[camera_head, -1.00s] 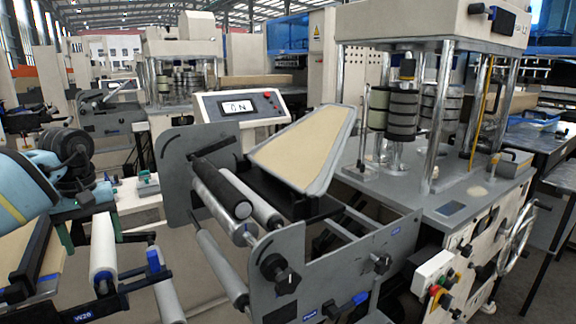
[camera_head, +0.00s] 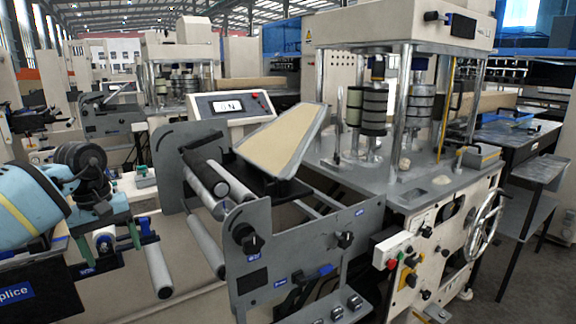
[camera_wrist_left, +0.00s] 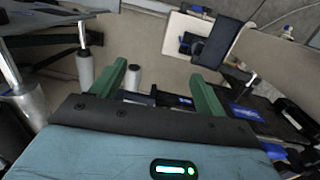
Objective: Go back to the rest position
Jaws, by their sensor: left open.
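My left gripper (camera_head: 108,246) hangs at the left of the head view, below my light blue arm. Its green fingers are apart with nothing between them. Behind and below them are a black holder and a white roller (camera_head: 157,268). I cannot tell how near the fingers are to the roller. My right gripper is in neither view.
A grey roller frame (camera_head: 265,215) with a tan-topped tray (camera_head: 280,143) stands centre. Right of it is a press with steel columns (camera_head: 402,95) and a handwheel (camera_head: 484,226). A console (camera_head: 229,106) stands behind. A blue-labelled splice unit (camera_head: 40,295) fills the lower left.

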